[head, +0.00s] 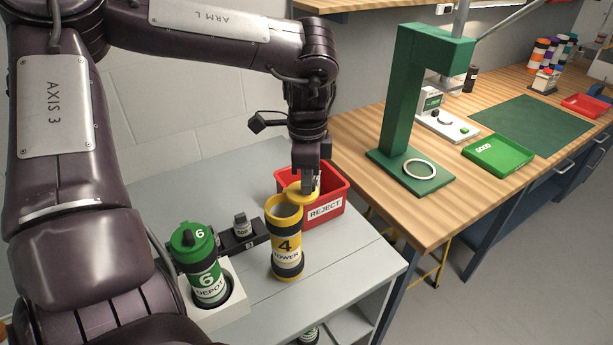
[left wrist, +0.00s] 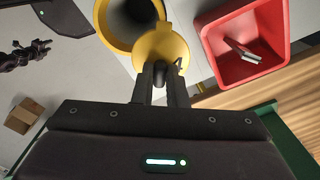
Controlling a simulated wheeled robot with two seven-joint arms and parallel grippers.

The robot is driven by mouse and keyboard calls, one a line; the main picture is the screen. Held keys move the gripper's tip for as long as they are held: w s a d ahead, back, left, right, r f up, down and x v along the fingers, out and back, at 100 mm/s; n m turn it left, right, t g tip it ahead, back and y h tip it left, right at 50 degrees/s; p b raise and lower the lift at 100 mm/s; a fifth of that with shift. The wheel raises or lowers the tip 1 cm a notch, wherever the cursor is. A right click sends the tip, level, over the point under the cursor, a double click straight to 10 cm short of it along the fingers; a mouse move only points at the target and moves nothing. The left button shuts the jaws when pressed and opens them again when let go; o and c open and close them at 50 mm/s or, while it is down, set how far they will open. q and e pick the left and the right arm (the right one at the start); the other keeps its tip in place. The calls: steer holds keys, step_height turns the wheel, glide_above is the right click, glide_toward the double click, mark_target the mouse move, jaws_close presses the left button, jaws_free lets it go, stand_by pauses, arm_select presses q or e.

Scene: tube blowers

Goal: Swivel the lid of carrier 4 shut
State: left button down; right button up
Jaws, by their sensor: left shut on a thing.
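Carrier 4 (head: 286,243) is a yellow and black tube labelled 4 that stands upright on the grey table. Its top is open, and its yellow lid (head: 301,193) is swung out to the right side of the mouth. My left gripper (head: 309,186) comes down from above and is shut on a part of the lid. In the left wrist view the carrier's open mouth (left wrist: 106,34) lies up and left of the round lid (left wrist: 172,45), and the left fingertips (left wrist: 160,74) grip a small dark piece on the lid. My right gripper is not in view.
A red REJECT bin (head: 333,188) stands close behind and right of the carrier, with a grey object in it in the left wrist view. Green carrier 6 (head: 207,272) stands in a white holder at left. A wooden bench (head: 405,219) lies at right.

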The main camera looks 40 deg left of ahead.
mark_target(303, 198)
arm_select(q)
steer(key=m, duration=0.1)
steer(key=s+m, duration=0.1)
steer(key=m, duration=0.1)
steer(key=shift+d+b, duration=0.3)
steer(key=shift+b, duration=0.05)
steer(key=shift+s+d+m, duration=0.1)
steer(key=shift+s+m, duration=0.15)
steer(key=shift+m, duration=0.4)
steer(key=shift+s+d+m, duration=0.1)
steer(key=shift+s+m, duration=0.15)
steer(key=shift+m, duration=0.4)
steer(key=c, duration=1.4)
jaws_free()
steer(key=shift+c, duration=0.2)
steer(key=shift+r, duration=0.1)
step_height(303, 198, up, 8)
steer(key=b, duration=0.1)
steer(key=shift+f, duration=0.2)
